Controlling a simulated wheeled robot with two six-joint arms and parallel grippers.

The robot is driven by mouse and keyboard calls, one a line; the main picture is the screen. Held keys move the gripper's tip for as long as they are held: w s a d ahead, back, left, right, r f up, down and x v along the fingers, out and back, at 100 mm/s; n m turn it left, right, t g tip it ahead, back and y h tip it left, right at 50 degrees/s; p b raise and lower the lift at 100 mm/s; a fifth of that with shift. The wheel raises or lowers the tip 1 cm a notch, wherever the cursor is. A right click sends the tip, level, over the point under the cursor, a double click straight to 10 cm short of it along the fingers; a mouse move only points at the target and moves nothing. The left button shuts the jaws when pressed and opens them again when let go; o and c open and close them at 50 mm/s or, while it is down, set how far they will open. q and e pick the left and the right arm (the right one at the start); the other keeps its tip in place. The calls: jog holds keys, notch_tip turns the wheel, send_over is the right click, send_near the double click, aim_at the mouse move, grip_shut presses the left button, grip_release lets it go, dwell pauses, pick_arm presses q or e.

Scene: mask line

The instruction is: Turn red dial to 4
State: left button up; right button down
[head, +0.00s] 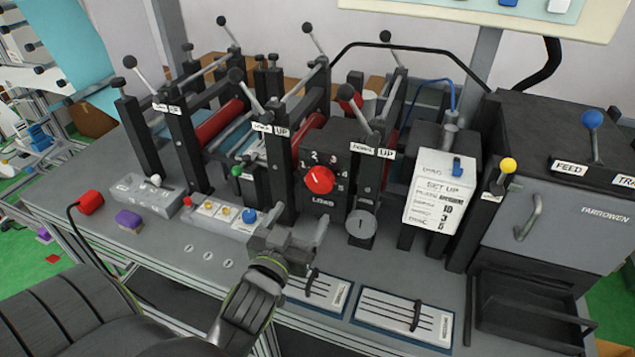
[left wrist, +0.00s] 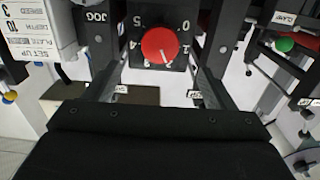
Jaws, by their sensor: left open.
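The red dial (head: 320,180) is on the front of a dark box marked LOAD, with numbers around it. In the left wrist view the red dial (left wrist: 159,46) shows upside down. Its small white mark points down and slightly right, seemingly near the 2. My left gripper (head: 286,240) is open and empty, in front of and below the dial in the head view. In the left wrist view the left gripper's (left wrist: 160,80) fingers stand apart, one on each side below the dial, seemingly clear of it. My right gripper is not in view.
A round grey knob (head: 361,225) stands right of the dial box. A button panel (head: 222,213) with a blue knob (head: 249,215) is to its left. Slider panels (head: 405,318) lie at the bench front. Upright black posts and levers crowd both sides.

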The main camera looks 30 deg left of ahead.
aim_at(318, 185)
pick_arm(q)
jog(key=p+x, duration=0.1)
jog(key=x, duration=0.9)
jog(key=shift+w+a+p, duration=0.15)
jog(key=shift+w+p, duration=0.1)
jog(key=shift+p, duration=0.15)
jog(key=c, duration=1)
